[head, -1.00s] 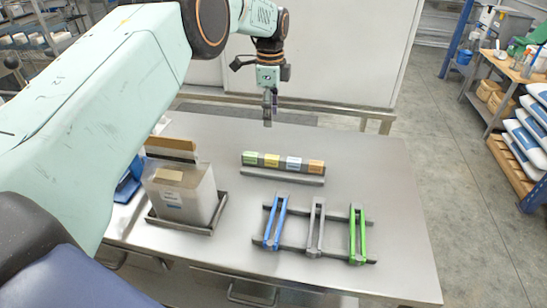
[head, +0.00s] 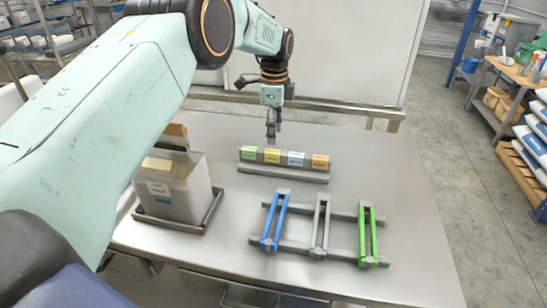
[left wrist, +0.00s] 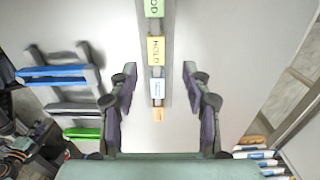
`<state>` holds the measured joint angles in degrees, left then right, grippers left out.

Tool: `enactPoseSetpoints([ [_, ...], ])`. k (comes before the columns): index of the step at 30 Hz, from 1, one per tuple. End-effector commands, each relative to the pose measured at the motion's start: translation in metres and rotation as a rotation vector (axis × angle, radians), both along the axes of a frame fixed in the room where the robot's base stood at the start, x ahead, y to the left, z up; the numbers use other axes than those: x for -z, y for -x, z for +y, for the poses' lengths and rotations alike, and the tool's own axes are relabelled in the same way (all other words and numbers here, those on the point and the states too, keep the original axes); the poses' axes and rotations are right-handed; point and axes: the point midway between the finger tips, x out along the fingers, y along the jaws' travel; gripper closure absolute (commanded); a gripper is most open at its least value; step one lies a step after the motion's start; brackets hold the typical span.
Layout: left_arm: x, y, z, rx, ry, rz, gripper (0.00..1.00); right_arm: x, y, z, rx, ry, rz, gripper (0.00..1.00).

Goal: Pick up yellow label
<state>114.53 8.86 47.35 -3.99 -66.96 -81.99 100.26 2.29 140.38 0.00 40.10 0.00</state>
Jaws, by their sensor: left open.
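The yellow label (head: 272,156) sits in a row on a grey holder (head: 283,174), between a green label (head: 249,153) and a light blue label (head: 296,159). An orange label (head: 320,162) is at the row's right end. My left gripper (head: 271,132) points down above and behind the row, near the yellow label. In the left wrist view the left gripper (left wrist: 158,82) is open and empty, and the yellow label (left wrist: 156,50), printed HOLD, lies just beyond its fingertips. My right gripper is not in view.
A grey hopper box (head: 172,190) stands in a dark tray (head: 190,222) at the left of the metal table (head: 370,160). A rack (head: 320,230) with blue, grey and green clips stands in front. The table's right side is clear.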

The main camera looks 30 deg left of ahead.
Motion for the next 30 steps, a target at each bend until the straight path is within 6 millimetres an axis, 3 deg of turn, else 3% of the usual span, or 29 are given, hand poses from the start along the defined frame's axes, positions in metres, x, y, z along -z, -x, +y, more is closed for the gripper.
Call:
enactPoseSetpoints([
  [15, 0.063, 0.004, -0.006, 0.000, 0.000, 0.001, 0.51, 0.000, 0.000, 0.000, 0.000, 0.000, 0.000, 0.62],
  [23, 0.065, 0.004, -0.006, 0.000, 0.000, 0.000, 0.51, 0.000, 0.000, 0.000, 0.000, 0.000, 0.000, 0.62],
  [30, 0.065, 0.004, -0.006, 0.000, 0.000, 0.000, 0.70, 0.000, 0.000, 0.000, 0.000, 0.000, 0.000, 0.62],
])
